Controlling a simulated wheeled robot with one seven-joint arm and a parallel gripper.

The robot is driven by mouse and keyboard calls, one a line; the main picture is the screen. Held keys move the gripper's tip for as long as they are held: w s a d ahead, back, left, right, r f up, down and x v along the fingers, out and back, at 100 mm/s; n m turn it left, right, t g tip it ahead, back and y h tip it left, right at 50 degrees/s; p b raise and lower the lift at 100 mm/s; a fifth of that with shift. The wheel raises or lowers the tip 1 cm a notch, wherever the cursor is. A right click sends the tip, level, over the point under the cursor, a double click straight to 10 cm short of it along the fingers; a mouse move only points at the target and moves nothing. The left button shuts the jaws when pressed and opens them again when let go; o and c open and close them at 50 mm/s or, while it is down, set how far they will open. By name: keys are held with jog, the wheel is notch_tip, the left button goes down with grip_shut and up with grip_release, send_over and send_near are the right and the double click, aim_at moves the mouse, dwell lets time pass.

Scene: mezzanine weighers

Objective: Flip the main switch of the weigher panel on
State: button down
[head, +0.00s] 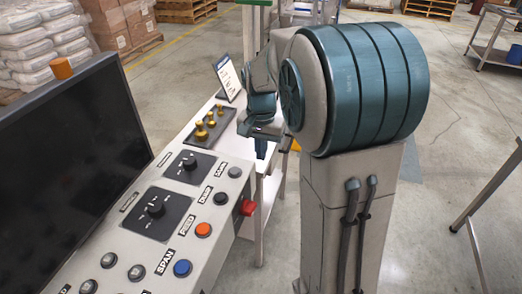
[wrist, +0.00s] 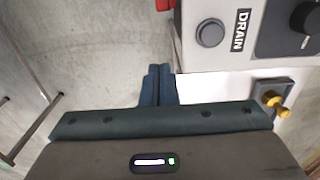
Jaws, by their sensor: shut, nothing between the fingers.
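The weigher panel (head: 205,180) is a pale sloped console on the left in the head view. It carries two black rotary knobs on dark plates, a nearer one (head: 155,209) and a farther one (head: 190,162). Their labels are too small to read, so I cannot tell which control is the main switch. A red part (head: 247,207) sticks out from the panel's right side. My gripper (head: 261,150) is beyond the panel's far right corner, partly hidden by my arm. In the wrist view its fingers (wrist: 158,84) are shut and empty, apart from the panel's edge and the DRAIN button (wrist: 209,33).
The panel also has an orange button (head: 203,230), a blue button (head: 182,268) and several grey ones. A dark screen (head: 70,150) rises at its left. Brass weights (head: 211,122) and a sign (head: 227,77) stand on the white table behind.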

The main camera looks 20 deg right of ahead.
jog(key=s+a+r+n+t, duration=0.1)
jog(key=s+n, duration=0.2)
jog(key=s, duration=0.6)
jog(key=s+a+r+n+t, duration=0.1)
jog(key=s+n, duration=0.3)
jog(key=s, duration=0.6)
jog(key=shift+a+r+t, duration=0.4)
jog(key=shift+r+t, duration=0.2)
